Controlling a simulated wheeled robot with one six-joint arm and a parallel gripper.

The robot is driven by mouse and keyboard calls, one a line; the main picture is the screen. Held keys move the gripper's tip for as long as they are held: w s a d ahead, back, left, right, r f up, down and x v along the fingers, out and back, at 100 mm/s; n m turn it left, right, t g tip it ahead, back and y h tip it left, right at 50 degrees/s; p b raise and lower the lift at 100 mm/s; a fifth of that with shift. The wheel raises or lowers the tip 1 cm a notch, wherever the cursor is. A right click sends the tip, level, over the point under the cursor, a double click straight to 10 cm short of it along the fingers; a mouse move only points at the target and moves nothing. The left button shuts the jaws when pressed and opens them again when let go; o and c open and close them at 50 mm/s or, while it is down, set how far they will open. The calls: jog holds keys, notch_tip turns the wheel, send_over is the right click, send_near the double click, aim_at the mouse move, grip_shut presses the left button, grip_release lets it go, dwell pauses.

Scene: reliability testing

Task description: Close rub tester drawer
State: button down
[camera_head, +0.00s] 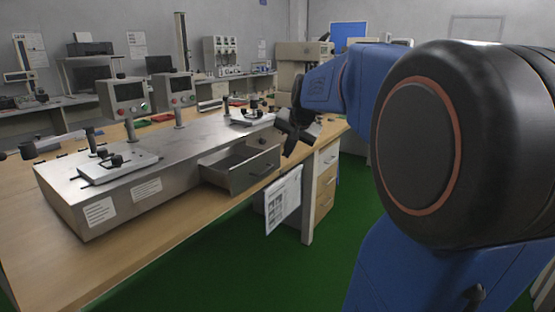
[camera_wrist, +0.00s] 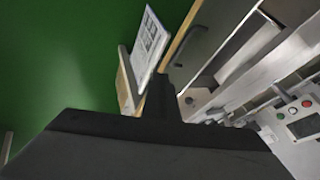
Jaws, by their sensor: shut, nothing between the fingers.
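The rub tester (camera_head: 165,150) is a long grey metal box on a wooden bench, with two screens and clamp fixtures on top. Its drawer (camera_head: 255,172) is pulled out at the front right, and its empty-looking inside shows. The drawer front with its dark handle also shows in the wrist view (camera_wrist: 195,42). My gripper (camera_head: 289,152) is shut and empty, just right of the drawer front in the head view. In the wrist view my gripper (camera_wrist: 158,97) points toward the drawer's end. I cannot tell whether it touches the drawer.
The wooden bench (camera_head: 130,255) has a drawer cabinet (camera_head: 326,180) under its right end. A printed sheet (camera_head: 284,200) hangs at the bench front below the drawer. Green floor (camera_head: 245,270) lies open before the bench. Other benches with equipment stand behind.

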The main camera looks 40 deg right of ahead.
aim_at(243, 148)
jog(key=shift+m, duration=0.5)
jog(key=shift+w+d+f, duration=0.6)
jog(key=shift+w+f, duration=0.6)
jog(key=shift+w, duration=0.6)
jog(key=shift+w+d+f, duration=0.6)
jog(key=shift+w+f, duration=0.65)
jog(key=shift+w, duration=0.55)
jog(key=shift+w+d+f, duration=0.6)
jog(key=shift+w+f, duration=0.6)
jog(key=shift+w, duration=0.6)
jog(key=w+a, duration=0.2)
jog(key=w, duration=0.3)
jog(key=w+a, duration=0.1)
jog(key=w, duration=0.4)
jog(key=w+a, duration=0.2)
jog(key=w, duration=0.3)
jog(key=shift+w+a, duration=0.2)
jog(key=shift+a, duration=0.1)
jog(key=shift+w, duration=0.15)
jog(key=shift+a+r, duration=0.1)
jog(key=shift+r, duration=0.05)
